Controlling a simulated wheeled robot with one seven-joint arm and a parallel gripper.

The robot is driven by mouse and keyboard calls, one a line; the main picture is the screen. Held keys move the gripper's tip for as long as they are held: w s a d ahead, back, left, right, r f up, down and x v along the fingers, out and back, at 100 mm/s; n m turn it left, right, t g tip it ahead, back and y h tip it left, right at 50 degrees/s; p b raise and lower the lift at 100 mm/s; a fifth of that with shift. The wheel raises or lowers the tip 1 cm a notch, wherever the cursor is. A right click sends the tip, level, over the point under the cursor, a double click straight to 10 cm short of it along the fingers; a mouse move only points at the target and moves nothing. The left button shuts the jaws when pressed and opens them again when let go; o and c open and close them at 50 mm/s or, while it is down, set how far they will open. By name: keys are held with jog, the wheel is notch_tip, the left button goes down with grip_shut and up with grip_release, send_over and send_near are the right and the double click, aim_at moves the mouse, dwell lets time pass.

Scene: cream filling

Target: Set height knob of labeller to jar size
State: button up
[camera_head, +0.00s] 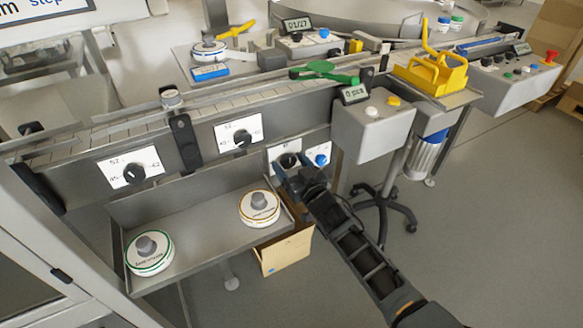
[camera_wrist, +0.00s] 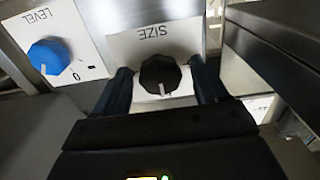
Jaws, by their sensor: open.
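A black knob (camera_wrist: 160,74) on a white plate marked SIZE is in the wrist view, its pale pointer line toward the bottom of the picture. My gripper (camera_wrist: 162,84) is open, with one finger on each side of this knob; contact is unclear. In the head view my gripper (camera_head: 286,176) is at the right end of the machine's front and partly covers this knob (camera_head: 290,160). Two more black knobs sit on numbered plates, one at left (camera_head: 135,174) and one in the middle (camera_head: 242,138). I cannot tell which one sets the height.
A blue LEVEL knob (camera_wrist: 48,55) is beside the SIZE plate, also in the head view (camera_head: 321,160). A shelf (camera_head: 200,237) below holds two round white pieces. A grey control box (camera_head: 372,132) stands close right of my gripper.

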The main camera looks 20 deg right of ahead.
jog(key=c, duration=1)
jog(key=shift+c, duration=0.2)
jog(key=shift+n, duration=0.3)
jog(key=n+b, duration=0.1)
jog(key=n, duration=0.2)
jog(key=shift+n, duration=0.4)
jog(key=n, duration=0.4)
jog(key=shift+d+b, duration=0.1)
jog(key=shift+b, duration=0.25)
jog(key=n, duration=0.5)
jog(key=shift+b, duration=0.4)
jog(key=shift+r+n+b, duration=0.1)
jog(key=shift+n+b, duration=0.25)
jog(key=shift+n, duration=1.85)
